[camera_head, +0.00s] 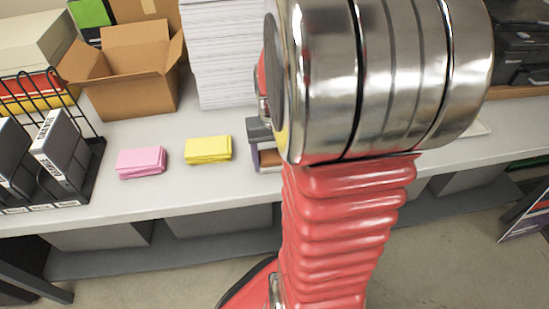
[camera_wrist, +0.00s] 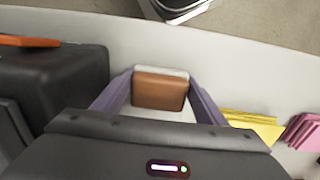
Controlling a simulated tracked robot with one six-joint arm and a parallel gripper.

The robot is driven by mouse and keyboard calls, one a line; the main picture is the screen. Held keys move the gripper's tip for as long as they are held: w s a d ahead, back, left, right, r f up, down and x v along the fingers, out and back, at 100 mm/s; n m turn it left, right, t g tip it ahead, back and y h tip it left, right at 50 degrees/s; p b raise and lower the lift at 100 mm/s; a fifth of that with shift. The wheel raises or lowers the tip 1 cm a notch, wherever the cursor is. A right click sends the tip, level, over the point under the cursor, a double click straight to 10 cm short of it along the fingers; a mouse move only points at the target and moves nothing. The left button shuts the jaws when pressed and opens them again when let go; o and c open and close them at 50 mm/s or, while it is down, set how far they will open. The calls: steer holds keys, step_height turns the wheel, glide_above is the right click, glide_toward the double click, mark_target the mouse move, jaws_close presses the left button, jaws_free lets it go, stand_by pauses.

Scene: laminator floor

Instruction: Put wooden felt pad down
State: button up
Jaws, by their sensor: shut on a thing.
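The wooden felt pad (camera_wrist: 160,92) is a brown block with a pale layer along its far edge in the wrist view. My gripper (camera_wrist: 161,82) is shut on it, with one purple-grey finger on each side. The white counter (camera_wrist: 235,65) lies below. I cannot tell whether the pad touches the counter or hangs just above it. In the head view my arm hides most of the gripper; only a grey and purple part of it shows beside the arm, over the counter (camera_head: 120,205).
Yellow sticky notes (camera_head: 208,150) and pink ones (camera_head: 141,162) lie left of my gripper in the head view. Behind stand a paper stack (camera_head: 220,55) and an open cardboard box (camera_head: 130,85). A black machine (camera_wrist: 60,75) is close at left in the wrist view.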

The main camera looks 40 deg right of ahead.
steer(key=o, duration=1.1)
step_height(320, 180, up, 12)
steer(key=shift+r, duration=0.1)
stand_by(0.6)
steer(key=s+a+r+n+t, duration=0.1)
steer(key=a+n+t, duration=0.1)
steer(key=a, duration=0.5)
steer(key=s+a+n+t, duration=0.1)
steer(key=a+n, duration=0.1)
steer(key=a, duration=0.6)
steer(key=s+a+r+n+t, duration=0.1)
steer(key=a+n+t, duration=0.1)
steer(key=a, duration=0.5)
steer(key=shift+s+a+r+n+t, duration=0.2)
steer(key=shift+r+n+t, duration=0.1)
steer(key=shift+r+n, duration=0.1)
